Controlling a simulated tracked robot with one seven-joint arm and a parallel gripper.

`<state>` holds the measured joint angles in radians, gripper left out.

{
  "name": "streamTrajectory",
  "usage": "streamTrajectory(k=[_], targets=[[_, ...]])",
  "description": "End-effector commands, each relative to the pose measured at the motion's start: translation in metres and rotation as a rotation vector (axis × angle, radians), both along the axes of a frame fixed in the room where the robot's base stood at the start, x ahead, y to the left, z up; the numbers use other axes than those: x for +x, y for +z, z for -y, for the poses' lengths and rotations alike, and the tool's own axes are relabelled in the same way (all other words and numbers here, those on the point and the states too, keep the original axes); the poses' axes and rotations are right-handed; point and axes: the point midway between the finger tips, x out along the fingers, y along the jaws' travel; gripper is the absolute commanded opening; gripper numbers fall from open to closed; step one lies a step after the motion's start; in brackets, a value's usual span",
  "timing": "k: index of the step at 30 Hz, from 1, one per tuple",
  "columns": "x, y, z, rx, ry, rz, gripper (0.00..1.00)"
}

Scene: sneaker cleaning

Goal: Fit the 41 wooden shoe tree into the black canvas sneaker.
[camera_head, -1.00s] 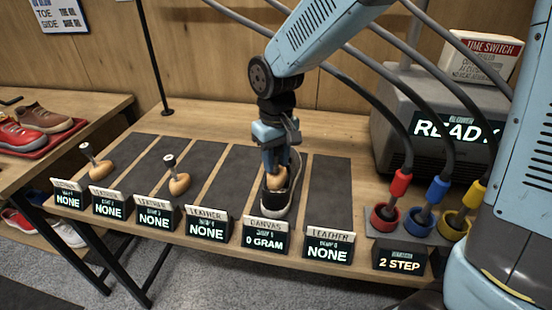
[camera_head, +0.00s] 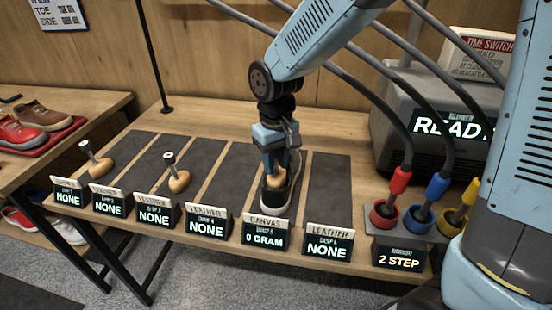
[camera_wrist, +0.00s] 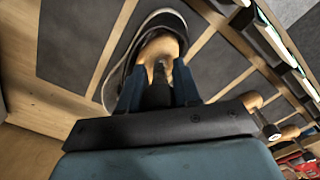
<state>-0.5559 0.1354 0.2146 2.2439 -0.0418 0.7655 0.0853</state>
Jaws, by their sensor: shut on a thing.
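The black canvas sneaker (camera_head: 294,195) with a pale sole rests on a dark mat strip behind the CANVAS sign. It also shows in the wrist view (camera_wrist: 172,19). My gripper (camera_head: 275,168) is above the shoe opening, pointing down, shut on a wooden shoe tree (camera_head: 275,180). In the wrist view the tan shoe tree (camera_wrist: 158,48) is between the fingers, and its lower part is within the sneaker's opening. How deep it sits is hidden by the shoe's sides and the fingers. No size number on it is readable.
Two other wooden shoe trees (camera_head: 101,165) (camera_head: 179,180) stand on mats to the left. Display signs (camera_head: 266,235) line the table's front edge. A grey machine (camera_head: 425,110) and red, blue and yellow hose holders (camera_head: 420,217) stand at the right. Other shoes (camera_head: 40,117) are on the left table.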

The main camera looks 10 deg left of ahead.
Motion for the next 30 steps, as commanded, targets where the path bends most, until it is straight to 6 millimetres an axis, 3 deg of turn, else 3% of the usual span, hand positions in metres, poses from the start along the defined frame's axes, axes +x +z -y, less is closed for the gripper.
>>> streamTrajectory(k=[30], targets=[[0.0,-0.02,0.0,0.001,0.0,0.001,0.0]])
